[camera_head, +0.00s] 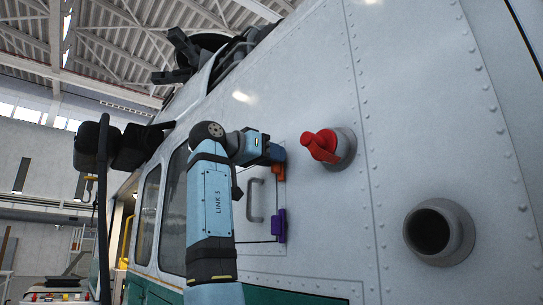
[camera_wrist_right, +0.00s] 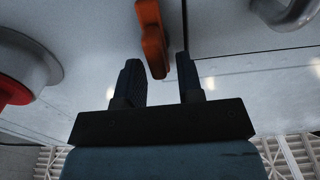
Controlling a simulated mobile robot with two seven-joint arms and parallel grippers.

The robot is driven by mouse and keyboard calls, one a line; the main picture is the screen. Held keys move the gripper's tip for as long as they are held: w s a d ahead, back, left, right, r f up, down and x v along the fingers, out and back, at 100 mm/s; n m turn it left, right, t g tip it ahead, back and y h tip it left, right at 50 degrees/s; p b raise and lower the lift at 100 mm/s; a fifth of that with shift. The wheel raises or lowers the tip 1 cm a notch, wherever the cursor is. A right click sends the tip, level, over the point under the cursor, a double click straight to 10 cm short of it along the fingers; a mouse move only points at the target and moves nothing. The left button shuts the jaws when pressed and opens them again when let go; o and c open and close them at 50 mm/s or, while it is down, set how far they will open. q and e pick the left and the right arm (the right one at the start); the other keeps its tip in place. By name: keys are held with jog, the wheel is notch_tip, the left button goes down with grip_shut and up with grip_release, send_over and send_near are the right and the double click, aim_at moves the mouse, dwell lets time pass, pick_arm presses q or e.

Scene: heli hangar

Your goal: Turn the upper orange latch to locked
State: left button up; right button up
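The orange latch (camera_head: 279,172) is at the upper right edge of a panel on the grey helicopter side. My right gripper (camera_head: 277,153) is right at it and hides part of it in the head view. In the right wrist view the orange latch (camera_wrist_right: 152,38) is a long bar, slightly tilted. Its near end lies between the two dark fingertips of my right gripper (camera_wrist_right: 158,62). The fingers are apart, with a gap on each side of the latch. I cannot tell how deep the latch sits between them. My left gripper is not in view.
A purple latch (camera_head: 279,222) sits below the orange one, with a grey handle (camera_head: 255,200) to their left. A red valve handle (camera_head: 321,146) sticks out close to the right of the gripper. A round grey port (camera_head: 430,230) is farther right.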

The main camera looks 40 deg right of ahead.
grip_shut()
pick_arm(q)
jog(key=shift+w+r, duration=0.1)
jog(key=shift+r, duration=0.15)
pick_arm(e)
jog(key=shift+n, duration=0.3)
pick_arm(q)
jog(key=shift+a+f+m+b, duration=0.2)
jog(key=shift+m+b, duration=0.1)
jog(key=shift+b, duration=0.1)
pick_arm(e)
jog(key=n, duration=0.5)
jog(key=w+f+n, duration=0.1)
jog(key=n, duration=0.5)
jog(key=w+n, duration=0.1)
jog(key=n, duration=0.5)
jog(key=shift+d+f, duration=0.1)
jog(key=shift+f, duration=0.25)
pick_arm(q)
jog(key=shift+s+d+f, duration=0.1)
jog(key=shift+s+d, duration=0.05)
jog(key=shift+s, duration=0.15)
pick_arm(e)
jog(key=shift+n, duration=0.3)
